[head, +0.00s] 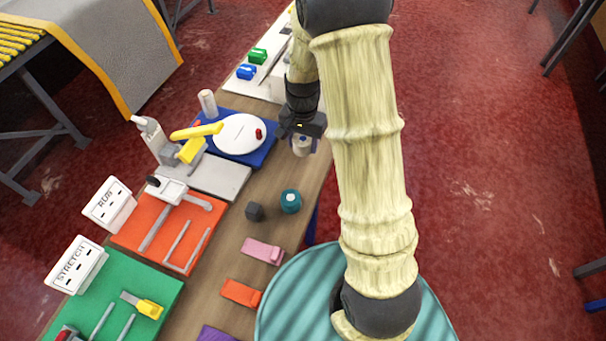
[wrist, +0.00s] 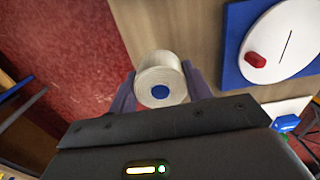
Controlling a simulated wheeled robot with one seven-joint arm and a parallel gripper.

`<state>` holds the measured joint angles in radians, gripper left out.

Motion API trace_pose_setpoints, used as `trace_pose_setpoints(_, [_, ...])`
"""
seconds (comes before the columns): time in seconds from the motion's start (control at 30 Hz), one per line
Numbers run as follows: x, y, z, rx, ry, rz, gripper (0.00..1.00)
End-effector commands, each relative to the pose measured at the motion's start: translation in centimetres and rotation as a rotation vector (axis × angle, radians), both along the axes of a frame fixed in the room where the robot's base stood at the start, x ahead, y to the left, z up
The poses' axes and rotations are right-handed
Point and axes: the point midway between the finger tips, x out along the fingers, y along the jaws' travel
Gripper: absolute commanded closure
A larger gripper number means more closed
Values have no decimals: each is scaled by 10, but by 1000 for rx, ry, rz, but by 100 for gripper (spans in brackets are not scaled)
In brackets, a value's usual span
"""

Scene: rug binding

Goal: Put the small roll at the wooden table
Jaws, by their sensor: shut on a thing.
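The small roll is a cream-white roll with a blue core (wrist: 161,80). In the wrist view it sits between the two fingers of my gripper (wrist: 160,85), which is shut on it. In the head view the roll (head: 301,146) shows just below my gripper (head: 303,138), at the right edge of the wooden table (head: 228,219). The wrist view shows the brown table top (wrist: 185,30) behind the roll and the red floor to the left. I cannot tell whether the roll touches the table.
A blue board with a white disc (head: 240,134) lies left of my gripper. A teal roll (head: 290,201) and a dark block (head: 255,211) stand nearer on the table. Pink (head: 262,250) and orange (head: 241,293) pieces lie along its right side. Bare wood lies between them.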

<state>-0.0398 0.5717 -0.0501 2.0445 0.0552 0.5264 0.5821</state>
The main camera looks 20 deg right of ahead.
Motion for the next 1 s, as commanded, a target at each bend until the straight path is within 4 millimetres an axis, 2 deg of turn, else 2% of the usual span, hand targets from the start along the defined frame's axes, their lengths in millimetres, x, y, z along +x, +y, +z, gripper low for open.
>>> trace_pose_setpoints(0.27, [0,-1,-4,0,3,2,74])
trace_pose_setpoints(0.5, [-1,-1,-42,0,6,3,74])
trace_pose_setpoints(0.63, [0,-1,-56,0,3,3,74])
trace_pose_setpoints(1.0, [0,-1,-61,-1,2,4,74])
